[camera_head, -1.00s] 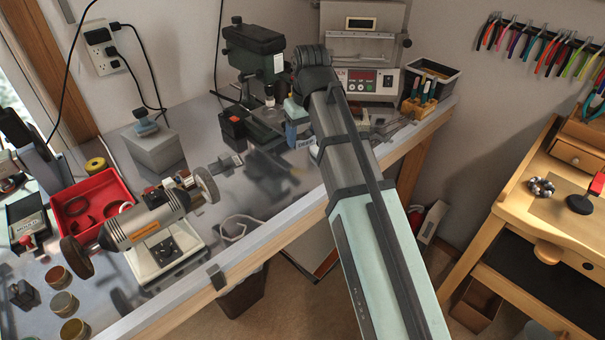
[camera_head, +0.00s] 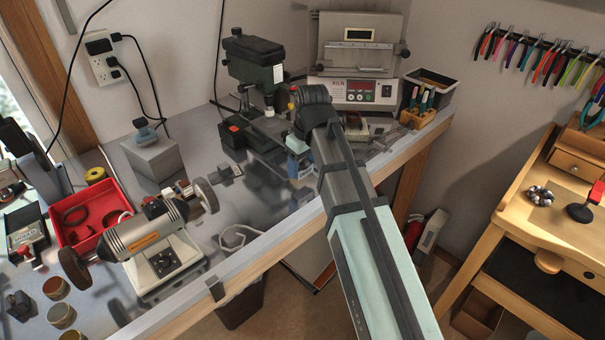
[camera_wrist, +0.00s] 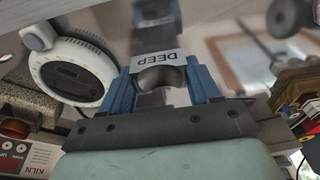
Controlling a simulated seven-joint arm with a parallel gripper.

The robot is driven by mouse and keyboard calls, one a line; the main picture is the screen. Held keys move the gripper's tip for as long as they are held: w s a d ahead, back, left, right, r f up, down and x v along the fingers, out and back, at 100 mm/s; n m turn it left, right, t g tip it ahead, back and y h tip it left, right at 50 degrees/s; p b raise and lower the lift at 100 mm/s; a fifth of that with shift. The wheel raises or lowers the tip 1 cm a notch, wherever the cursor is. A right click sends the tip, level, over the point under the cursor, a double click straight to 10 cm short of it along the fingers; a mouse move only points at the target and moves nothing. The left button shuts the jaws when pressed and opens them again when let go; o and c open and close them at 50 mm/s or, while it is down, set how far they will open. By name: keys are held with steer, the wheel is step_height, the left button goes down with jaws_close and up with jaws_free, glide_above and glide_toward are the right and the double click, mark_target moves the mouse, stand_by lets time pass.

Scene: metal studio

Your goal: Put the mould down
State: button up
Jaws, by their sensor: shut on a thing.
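The mould (camera_wrist: 157,69) is a small metal block with a rounded hollow and a pale label reading DEEP, seen in the wrist view. My gripper (camera_wrist: 163,82) has its blue fingers shut on the mould, one on each side. In the head view, my gripper (camera_head: 300,170) shows only as a bit of blue beside my arm, low over the metal bench (camera_head: 240,200). My arm hides most of it and the mould there. I cannot tell whether the mould touches the bench.
A drill press (camera_head: 255,65) stands behind my gripper, and a kiln (camera_head: 355,92) stands behind my arm. A pliers holder (camera_head: 420,117) is to the right. A polishing motor (camera_head: 150,235) and a red tray (camera_head: 85,212) are at left. Some bench surface left of my gripper is bare.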

mark_target(303, 170)
steer(key=shift+f, duration=1.75)
steer(key=shift+f, duration=0.15)
steer(key=o, duration=1.4)
steer(key=shift+c, duration=0.2)
step_height(303, 170, up, 12)
steer(key=s+d, duration=0.1)
steer(key=shift+s+d, duration=0.15)
